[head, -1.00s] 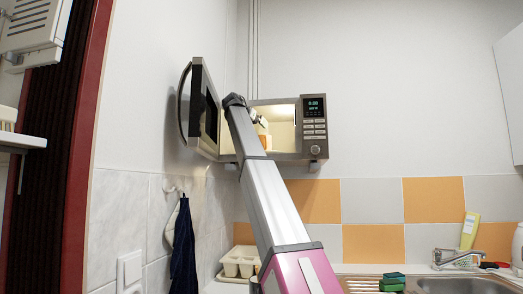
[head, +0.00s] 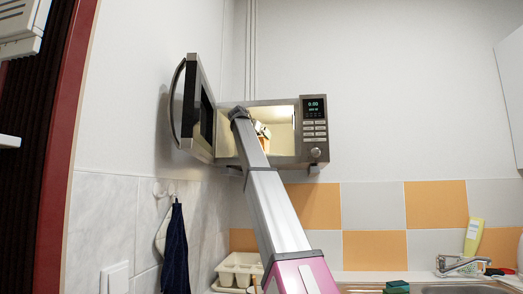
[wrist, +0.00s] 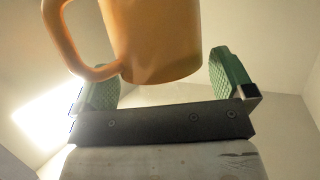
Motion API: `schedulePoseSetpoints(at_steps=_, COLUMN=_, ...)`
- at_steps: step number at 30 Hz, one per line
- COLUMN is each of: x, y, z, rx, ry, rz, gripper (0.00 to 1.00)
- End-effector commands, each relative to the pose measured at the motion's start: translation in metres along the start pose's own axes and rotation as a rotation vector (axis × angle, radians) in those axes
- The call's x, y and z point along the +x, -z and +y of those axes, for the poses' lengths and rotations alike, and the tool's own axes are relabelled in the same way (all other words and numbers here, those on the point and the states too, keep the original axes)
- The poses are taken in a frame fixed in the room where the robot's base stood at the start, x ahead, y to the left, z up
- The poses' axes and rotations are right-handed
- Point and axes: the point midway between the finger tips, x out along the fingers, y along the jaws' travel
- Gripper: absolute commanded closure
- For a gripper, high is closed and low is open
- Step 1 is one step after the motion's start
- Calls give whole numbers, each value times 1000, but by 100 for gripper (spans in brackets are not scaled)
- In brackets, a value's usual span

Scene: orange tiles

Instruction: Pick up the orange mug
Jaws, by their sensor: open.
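The orange mug (wrist: 155,40) fills the upper middle of the wrist view, with its handle (wrist: 75,45) on the left. Its top is cut off by the frame. My gripper (wrist: 160,78) is open, with its green-padded fingers on the left and right of the mug's lower part. The left finger is partly hidden behind the handle. A gap shows between the mug and the right finger. In the head view my gripper (head: 262,130) is inside the lit microwave (head: 284,112), and I cannot clearly make out the mug there.
The microwave door (head: 199,110) stands open on the left, close to my arm. The control panel (head: 314,128) is on the right. Below are a cream rack (head: 238,270), a dark towel (head: 175,250) on a hook and a sink (head: 460,287) at the right.

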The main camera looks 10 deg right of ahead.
Motion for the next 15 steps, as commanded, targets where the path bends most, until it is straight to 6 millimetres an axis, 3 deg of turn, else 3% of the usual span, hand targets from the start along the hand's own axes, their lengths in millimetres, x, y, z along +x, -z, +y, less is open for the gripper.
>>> schedulePoseSetpoints(at_steps=3, x=13, y=0, z=0, rx=0, ry=-1, rz=-1, gripper=0)
schedulePoseSetpoints(at_steps=10, x=14, y=0, z=-1, rx=0, ry=0, rz=0, gripper=0)
schedulePoseSetpoints(at_steps=15, x=14, y=0, z=0, rx=0, ry=0, rz=0, gripper=55)
